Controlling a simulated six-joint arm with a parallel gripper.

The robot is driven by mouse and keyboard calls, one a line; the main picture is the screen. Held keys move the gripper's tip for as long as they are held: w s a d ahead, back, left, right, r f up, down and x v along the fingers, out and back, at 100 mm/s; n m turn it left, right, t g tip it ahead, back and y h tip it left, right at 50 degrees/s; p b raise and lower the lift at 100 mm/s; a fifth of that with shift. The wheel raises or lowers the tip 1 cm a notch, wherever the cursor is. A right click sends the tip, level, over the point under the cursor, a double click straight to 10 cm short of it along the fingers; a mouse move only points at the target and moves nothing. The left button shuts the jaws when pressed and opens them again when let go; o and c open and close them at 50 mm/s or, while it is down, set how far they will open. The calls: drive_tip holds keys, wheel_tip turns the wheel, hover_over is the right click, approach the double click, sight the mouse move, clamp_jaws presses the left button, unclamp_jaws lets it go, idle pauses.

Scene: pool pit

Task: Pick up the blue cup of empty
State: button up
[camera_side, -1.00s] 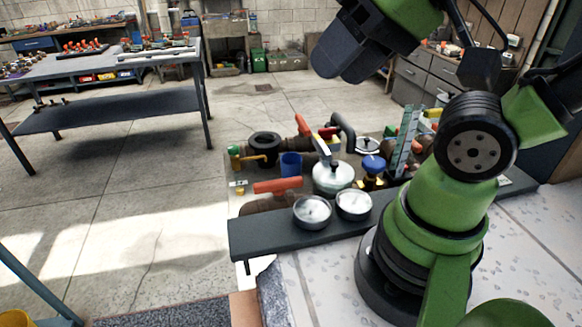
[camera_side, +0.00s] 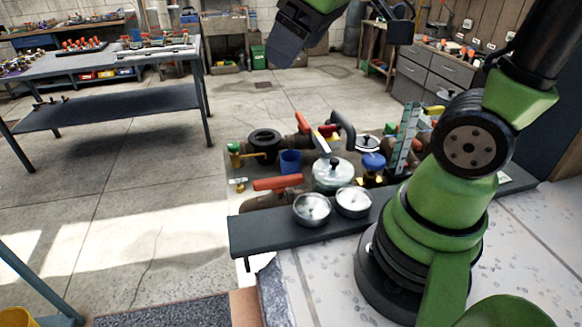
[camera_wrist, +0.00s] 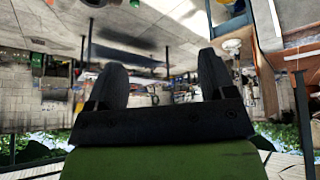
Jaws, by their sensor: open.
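The blue cup (camera_side: 291,162) stands upright among pipe fittings on the work surface in the side view. A red-orange handle is just in front of it, and a black round fitting is behind it to the left. My gripper (camera_side: 279,40) is high above the work, up at the top edge of the side view, well apart from the cup. In the wrist view my gripper (camera_wrist: 160,80) shows two dark fingers spread wide with nothing between them. I cannot make out the cup in the wrist view.
Two round metal gauges (camera_side: 331,205) lie on the dark front ledge. A silver kettle-like vessel (camera_side: 333,173) stands right of the cup. A black ring fitting (camera_side: 264,142), pipes and a tall green-grey strip (camera_side: 405,137) crowd the surface.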

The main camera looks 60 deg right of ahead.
drive_tip(key=w+d+f+n+g+h, duration=0.2)
drive_tip(key=w+d+f+n, duration=0.35)
drive_tip(key=w, duration=0.25)
drive_tip(key=n+g+h, duration=0.1)
drive_tip(key=n+g, duration=0.2)
drive_tip(key=n, duration=1.1)
hover_over(291, 158)
drive_tip(key=s+a, duration=0.2)
drive_tip(key=a, duration=0.2)
wheel_tip(291, 158, down, 26)
drive_tip(key=shift+m, duration=0.25)
drive_tip(key=shift+x, duration=3.25)
drive_tip(key=shift+w+r, duration=0.1)
drive_tip(key=shift+c, duration=0.2)
drive_tip(key=c, duration=0.6)
